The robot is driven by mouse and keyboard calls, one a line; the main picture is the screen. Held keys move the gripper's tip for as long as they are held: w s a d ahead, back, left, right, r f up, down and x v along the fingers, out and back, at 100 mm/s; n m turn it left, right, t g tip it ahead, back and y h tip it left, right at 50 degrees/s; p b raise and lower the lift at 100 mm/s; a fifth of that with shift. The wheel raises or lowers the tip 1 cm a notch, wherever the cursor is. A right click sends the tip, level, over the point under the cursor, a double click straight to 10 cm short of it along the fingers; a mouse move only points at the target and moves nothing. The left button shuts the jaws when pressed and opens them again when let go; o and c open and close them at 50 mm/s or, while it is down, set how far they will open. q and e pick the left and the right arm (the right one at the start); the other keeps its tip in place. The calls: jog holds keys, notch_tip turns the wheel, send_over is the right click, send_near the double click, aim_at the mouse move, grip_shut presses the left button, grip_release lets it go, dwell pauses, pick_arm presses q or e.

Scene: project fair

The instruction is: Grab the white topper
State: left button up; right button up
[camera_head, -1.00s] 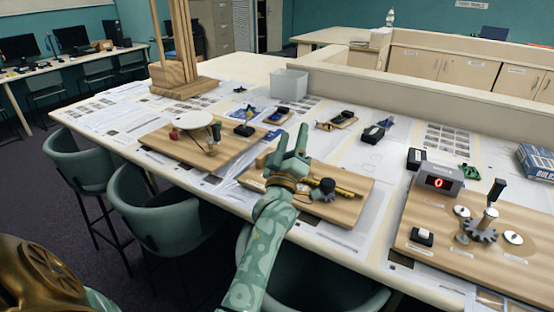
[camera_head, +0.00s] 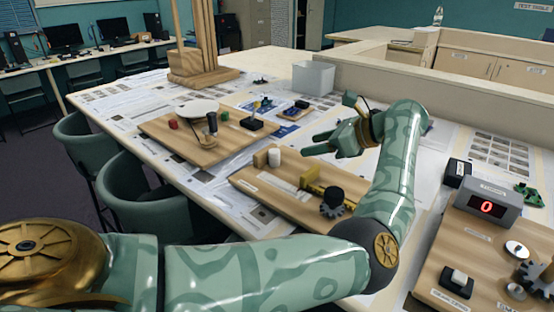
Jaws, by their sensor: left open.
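My left gripper (camera_head: 314,144) is open and empty, its fingers pointing left above the table. A small white cylinder (camera_head: 274,158) stands on the middle wooden board (camera_head: 262,183), beside a wooden block, a little left of and below my fingers in the picture. A white round disc (camera_head: 198,107) lies on top of a stand on the left wooden board (camera_head: 160,131). I cannot tell for sure which white piece is the topper. My right gripper is not in view.
A black gear (camera_head: 332,209) and a yellow piece (camera_head: 323,187) sit on the middle board. A grey counter box showing 0 (camera_head: 488,207) stands at the right. A clear bin (camera_head: 314,77) and a wooden tower (camera_head: 190,66) stand behind. Green chairs line the near left edge.

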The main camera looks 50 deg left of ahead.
aim_at(278, 151)
pick_arm(q)
jog(key=b+x, duration=0.2)
jog(key=x, duration=0.8)
jog(key=shift+a+f, duration=0.1)
jog(key=shift+a, duration=0.35)
jog(key=c, duration=1)
